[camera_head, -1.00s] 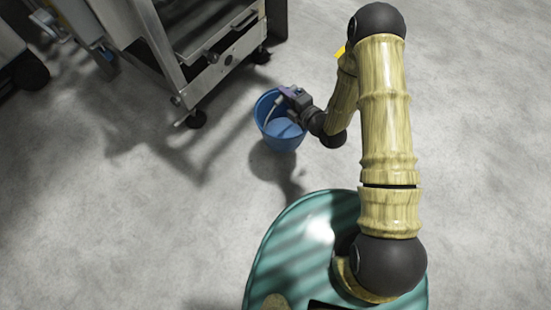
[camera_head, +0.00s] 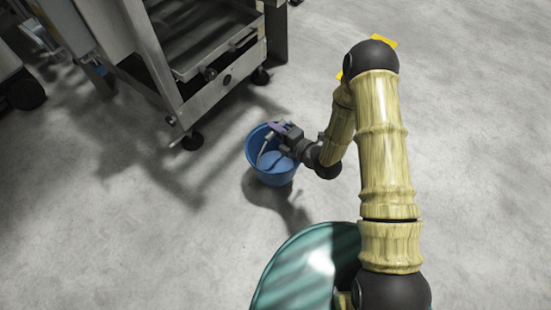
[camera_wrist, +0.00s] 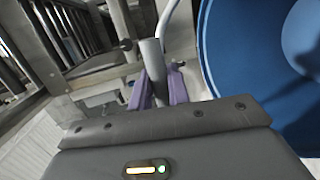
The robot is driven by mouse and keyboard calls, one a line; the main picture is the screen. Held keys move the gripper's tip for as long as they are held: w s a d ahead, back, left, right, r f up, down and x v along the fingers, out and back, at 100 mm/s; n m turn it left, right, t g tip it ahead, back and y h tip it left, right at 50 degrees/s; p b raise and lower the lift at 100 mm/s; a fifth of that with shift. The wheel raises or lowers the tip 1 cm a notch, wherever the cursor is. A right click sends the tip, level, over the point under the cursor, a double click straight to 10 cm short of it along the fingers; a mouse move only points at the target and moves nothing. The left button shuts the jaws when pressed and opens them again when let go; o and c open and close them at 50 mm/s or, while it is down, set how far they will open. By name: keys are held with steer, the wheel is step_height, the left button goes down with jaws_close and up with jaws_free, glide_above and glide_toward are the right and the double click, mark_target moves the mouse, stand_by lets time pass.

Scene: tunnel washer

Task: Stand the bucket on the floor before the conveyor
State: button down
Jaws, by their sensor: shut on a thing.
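The blue bucket (camera_head: 272,172) hangs upright from my gripper in the head view, to the left of my arm. Its shadow lies on the floor below and beside it, so it appears held above the floor. My gripper (camera_head: 272,136) is shut on the bucket's grey handle. In the wrist view the purple fingers of my gripper (camera_wrist: 160,88) close around the handle's grey grip (camera_wrist: 153,62), and the blue bucket (camera_wrist: 255,70) fills the right side. The conveyor (camera_head: 215,85), a grey metal frame on black feet, stands up and left of the bucket.
Bare concrete floor (camera_head: 130,240) is open left of and below the bucket. Another machine with a black wheel (camera_head: 27,95) is at the far left.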

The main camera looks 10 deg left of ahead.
step_height(320, 180, down, 4)
steer(key=shift+f+b, duration=0.1)
steer(key=shift+b, duration=0.7)
steer(key=shift+f+b, duration=1.15)
steer(key=shift+f, duration=0.65)
steer(key=shift+f, duration=0.15)
steer(key=c, duration=1.3)
jaws_free()
steer(key=shift+c, duration=0.2)
